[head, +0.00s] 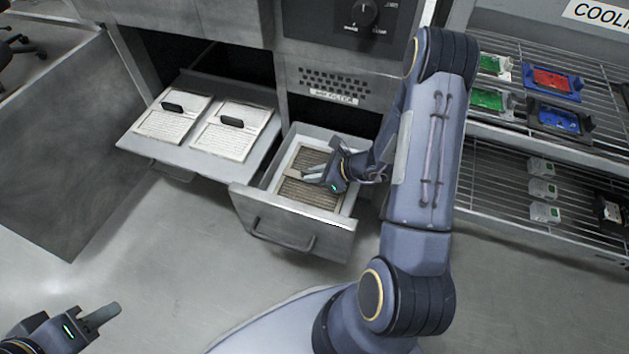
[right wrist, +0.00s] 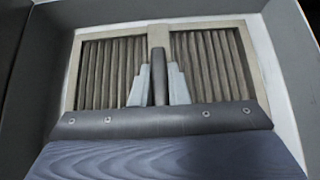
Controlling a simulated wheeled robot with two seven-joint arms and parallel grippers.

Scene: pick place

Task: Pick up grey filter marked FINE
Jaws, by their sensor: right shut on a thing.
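A filter with a beige frame and grey-brown pleats (head: 295,188) lies inside the open right-hand drawer (head: 335,221). My right gripper (head: 314,174) reaches down into that drawer over the filter. In the right wrist view the filter (right wrist: 211,66) fills most of the picture, and my right gripper (right wrist: 158,85) is shut on its dark central handle (right wrist: 158,66). I cannot read any FINE marking on it. My left gripper (head: 100,317) is at the lower left of the head view, away from the drawers; its finger opening cannot be made out.
Two white filters with black handles (head: 172,120) (head: 233,131) lie on the pulled-out left tray (head: 150,150). A wire rack (head: 490,205) with green, red and blue parts stands at the right. The floor in front is clear.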

